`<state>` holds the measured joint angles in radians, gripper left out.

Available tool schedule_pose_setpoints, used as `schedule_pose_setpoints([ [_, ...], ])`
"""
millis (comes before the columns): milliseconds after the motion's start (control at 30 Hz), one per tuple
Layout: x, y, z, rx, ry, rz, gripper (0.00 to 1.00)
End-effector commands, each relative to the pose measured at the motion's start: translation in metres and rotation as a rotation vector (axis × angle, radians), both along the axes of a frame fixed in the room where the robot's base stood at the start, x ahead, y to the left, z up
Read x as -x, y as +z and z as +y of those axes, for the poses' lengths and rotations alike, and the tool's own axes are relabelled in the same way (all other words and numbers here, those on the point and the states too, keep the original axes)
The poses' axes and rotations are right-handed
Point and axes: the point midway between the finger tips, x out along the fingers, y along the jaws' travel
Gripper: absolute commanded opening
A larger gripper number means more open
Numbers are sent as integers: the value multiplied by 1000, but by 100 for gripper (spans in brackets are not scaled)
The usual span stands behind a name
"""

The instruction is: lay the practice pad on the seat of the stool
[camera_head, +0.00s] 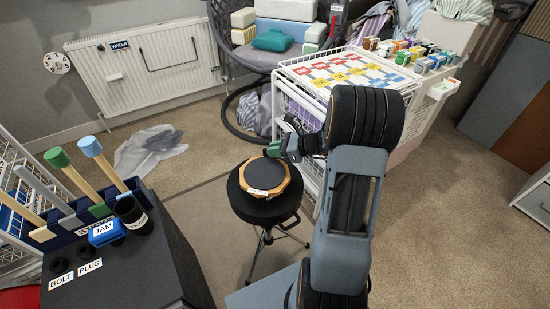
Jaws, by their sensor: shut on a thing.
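The practice pad (265,174) is a flat octagonal board with a wooden rim and a dark grey round top. It appears level and lies within the outline of the stool's round black seat (258,212), towards its far side. I cannot tell whether it touches the seat or is held just above it. My gripper (273,151) is at the pad's far edge, shut on it; the fingertips are partly hidden. The stool's legs show below the seat, and my arm comes in from the right.
A dark cabinet (145,262) with mallets, a blue JAM box (105,231) and labelled holes stands at left. A white wire trolley (300,125) with cards is close behind the gripper. A grey cloth (150,150) lies on the floor. Carpet is free right of my arm.

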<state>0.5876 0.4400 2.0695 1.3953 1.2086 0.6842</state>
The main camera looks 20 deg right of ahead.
Motion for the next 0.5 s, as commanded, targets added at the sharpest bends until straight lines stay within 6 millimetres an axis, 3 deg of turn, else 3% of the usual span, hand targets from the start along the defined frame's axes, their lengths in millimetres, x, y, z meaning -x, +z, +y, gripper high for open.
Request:
schedule_pose_setpoints([
  [267, -5, -36, -3, -2, -1, 1, 0],
  [500, -5, -37, -3, -1, 0, -1, 0],
])
